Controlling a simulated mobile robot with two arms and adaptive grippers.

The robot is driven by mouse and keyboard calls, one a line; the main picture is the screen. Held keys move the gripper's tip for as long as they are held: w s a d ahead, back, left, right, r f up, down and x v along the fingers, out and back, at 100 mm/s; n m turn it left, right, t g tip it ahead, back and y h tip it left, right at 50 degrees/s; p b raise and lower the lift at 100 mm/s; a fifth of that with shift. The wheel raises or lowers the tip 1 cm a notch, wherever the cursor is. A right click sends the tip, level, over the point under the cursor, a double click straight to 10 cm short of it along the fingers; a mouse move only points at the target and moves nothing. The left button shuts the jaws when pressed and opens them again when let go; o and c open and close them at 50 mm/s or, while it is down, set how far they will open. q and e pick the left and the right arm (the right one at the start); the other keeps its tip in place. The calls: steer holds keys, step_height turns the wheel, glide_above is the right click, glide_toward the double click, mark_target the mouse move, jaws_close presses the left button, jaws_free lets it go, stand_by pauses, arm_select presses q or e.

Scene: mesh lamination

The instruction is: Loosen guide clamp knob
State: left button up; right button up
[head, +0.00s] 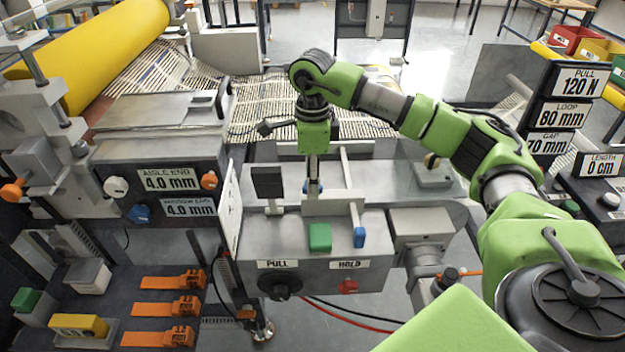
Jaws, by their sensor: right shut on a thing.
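My right gripper (313,183) points straight down over the grey machine bed in the middle of the head view. Its narrow fingers are shut on a small blue knob (313,189), mostly hidden by the fingers. I take it for a guide clamp knob, but no label shows on it. Another blue knob (359,238) stands free at the front end of a light guide bar (354,215). A green block (319,236) sits to its left. My left gripper is not in view.
A black upright plate (267,183) stands close left of my gripper. The front panel carries a black PULL knob (282,285) and a red HOLD knob (347,286). A sign stack (564,115) stands right. Orange clamps (170,308) lie lower left.

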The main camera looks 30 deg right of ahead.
steer(key=o, duration=1.1)
steer(key=shift+r, duration=0.1)
step_height(320, 180, up, 12)
steer(key=shift+f, duration=0.1)
stand_by(0.3)
